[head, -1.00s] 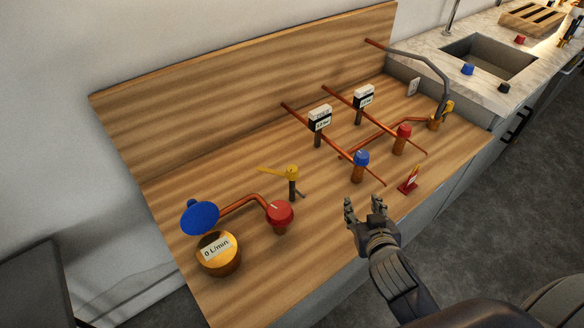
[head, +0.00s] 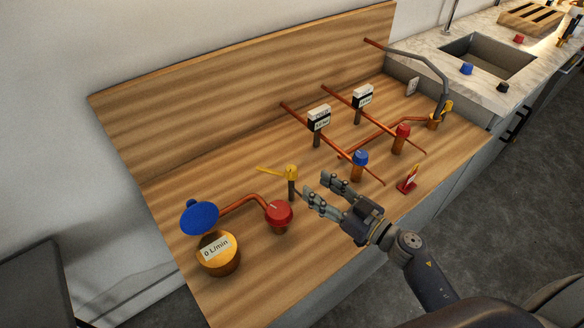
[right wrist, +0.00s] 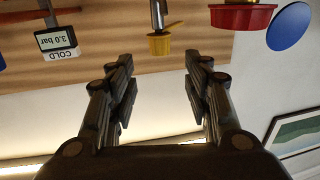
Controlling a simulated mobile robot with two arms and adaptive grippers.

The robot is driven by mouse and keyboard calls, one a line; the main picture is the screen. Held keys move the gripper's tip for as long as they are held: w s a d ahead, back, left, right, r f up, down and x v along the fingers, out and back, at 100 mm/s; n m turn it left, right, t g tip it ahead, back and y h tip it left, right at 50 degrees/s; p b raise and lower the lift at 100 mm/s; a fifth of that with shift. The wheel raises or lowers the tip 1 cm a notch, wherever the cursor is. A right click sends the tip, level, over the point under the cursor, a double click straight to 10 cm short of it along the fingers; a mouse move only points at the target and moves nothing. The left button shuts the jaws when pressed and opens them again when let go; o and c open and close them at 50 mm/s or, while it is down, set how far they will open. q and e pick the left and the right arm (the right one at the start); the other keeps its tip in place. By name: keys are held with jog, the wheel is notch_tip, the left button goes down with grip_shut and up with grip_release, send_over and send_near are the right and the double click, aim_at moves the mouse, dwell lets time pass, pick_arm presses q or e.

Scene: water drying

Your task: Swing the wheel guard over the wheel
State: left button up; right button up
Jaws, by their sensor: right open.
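No part is plainly marked as the wheel guard, and I cannot tell which one it is. A red round knob or wheel (head: 279,212) stands on a copper pipe at the front left of the wooden board. A tilted blue disc (head: 199,217) stands behind the round gauge reading 0 L/min (head: 217,253). A yellow-handled valve (head: 291,172) stands behind the red wheel. My right gripper (head: 316,187) is open and empty above the board, right of the yellow valve. The right wrist view shows its spread fingers (right wrist: 158,72), with the yellow part (right wrist: 160,44), red wheel (right wrist: 240,16) and blue disc (right wrist: 289,27) beyond, apart from them.
Blue (head: 360,158) and red (head: 402,132) knobs stand on copper pipes to the right, with two small displays (head: 319,118) behind. A red-and-white sign (head: 408,180) stands near the board's front edge. A sink (head: 487,57) lies at the back right.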

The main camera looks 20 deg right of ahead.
aim_at(296, 172)
jog(key=p+x, duration=0.1)
jog(key=x, duration=0.9)
grip_shut()
